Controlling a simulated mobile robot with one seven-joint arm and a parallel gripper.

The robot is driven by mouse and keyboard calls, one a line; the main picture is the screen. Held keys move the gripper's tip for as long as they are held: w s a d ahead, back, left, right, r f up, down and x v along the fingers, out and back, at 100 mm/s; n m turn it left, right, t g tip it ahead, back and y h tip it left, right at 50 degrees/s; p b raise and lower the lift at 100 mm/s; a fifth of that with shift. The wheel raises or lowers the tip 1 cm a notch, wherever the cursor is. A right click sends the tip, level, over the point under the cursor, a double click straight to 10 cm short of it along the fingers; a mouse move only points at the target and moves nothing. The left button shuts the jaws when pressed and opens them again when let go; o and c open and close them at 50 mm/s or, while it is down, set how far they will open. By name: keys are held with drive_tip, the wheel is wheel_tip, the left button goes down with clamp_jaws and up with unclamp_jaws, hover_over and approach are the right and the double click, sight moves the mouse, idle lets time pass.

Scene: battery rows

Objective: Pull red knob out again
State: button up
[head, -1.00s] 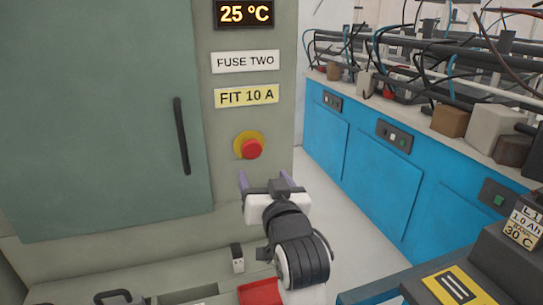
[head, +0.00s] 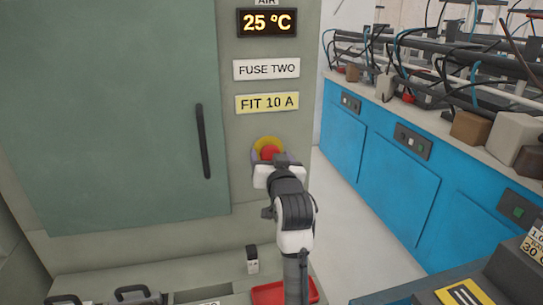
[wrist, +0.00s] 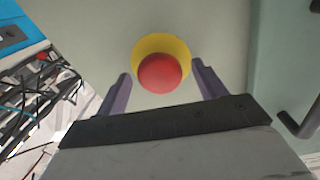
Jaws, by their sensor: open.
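The red knob (head: 270,152) sits on a yellow round base (head: 262,145) on the grey cabinet front, below the yellow "FIT 10 A" label. My gripper (head: 272,162) is in front of it and hides its lower part in the head view. In the wrist view the red knob (wrist: 160,73) shows between my two purple fingers, toward their tips. My gripper (wrist: 160,82) is open, one finger on each side of the knob, with a gap visible on both sides. I cannot tell how deep the fingers reach along the knob.
A dark vertical door handle (head: 203,141) stands left of the knob on the green door (head: 110,120). Below are a ledge with a red tray (head: 270,293) and a small white-and-black block (head: 252,259). Blue cabinets (head: 390,160) with cables on top stand right, across open floor.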

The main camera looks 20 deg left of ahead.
drive_tip(key=shift+w, duration=0.1)
drive_tip(key=c, duration=1.4)
drive_tip(key=shift+v, duration=0.95)
drive_tip(key=o, duration=1.4)
drive_tip(key=shift+d, duration=0.1)
